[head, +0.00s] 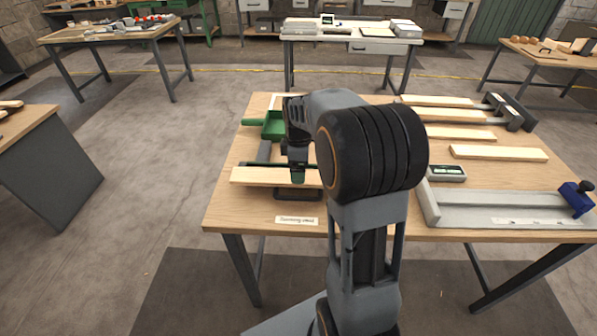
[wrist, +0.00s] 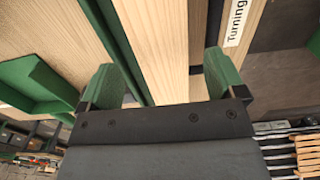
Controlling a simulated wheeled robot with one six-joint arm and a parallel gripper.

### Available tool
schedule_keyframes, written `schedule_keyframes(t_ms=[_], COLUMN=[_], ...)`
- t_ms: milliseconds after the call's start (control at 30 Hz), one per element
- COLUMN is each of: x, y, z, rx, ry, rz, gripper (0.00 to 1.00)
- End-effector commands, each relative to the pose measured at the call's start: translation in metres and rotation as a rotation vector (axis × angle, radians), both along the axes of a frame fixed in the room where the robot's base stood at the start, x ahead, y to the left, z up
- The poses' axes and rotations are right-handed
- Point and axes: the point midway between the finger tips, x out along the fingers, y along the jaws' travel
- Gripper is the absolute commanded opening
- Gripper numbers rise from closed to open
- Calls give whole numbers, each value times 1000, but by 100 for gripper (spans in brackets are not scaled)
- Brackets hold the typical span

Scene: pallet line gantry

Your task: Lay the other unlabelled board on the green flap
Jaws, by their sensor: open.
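A pale board (head: 262,176) lies across a dark fixture at the table's front left, with a dark green strip along its far edge. I see no label on its visible face. My gripper (head: 298,176) is over its right part. In the wrist view, the open gripper (wrist: 163,75) has one green-padded finger on each side of the board (wrist: 160,35); I cannot tell whether they touch it. A green flap-like part (head: 272,126) with a handle sits behind, partly hidden by my arm. A green part also shows at left in the wrist view (wrist: 35,80).
Several pale boards (head: 497,153) lie at the table's right, some against a dark stop. A small display (head: 447,173) and a grey trough (head: 500,207) with a blue clamp (head: 577,198) are at front right. A label (head: 297,220) is by the front edge.

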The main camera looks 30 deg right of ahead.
Motion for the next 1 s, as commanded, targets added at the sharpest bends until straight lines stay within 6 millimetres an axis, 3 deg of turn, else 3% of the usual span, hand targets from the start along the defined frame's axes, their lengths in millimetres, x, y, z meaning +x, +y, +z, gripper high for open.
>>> schedule_keyframes(t_ms=[300, 633, 800, 1000], x=[0, -7, -50, -112], y=[0, 7, 40, 77], z=[63, 95, 96, 76], rx=[-1, -2, 3, 67], ry=[-4, -14, -97, -208], rz=[0, -41, -304, -695], gripper=[89, 89, 89, 89])
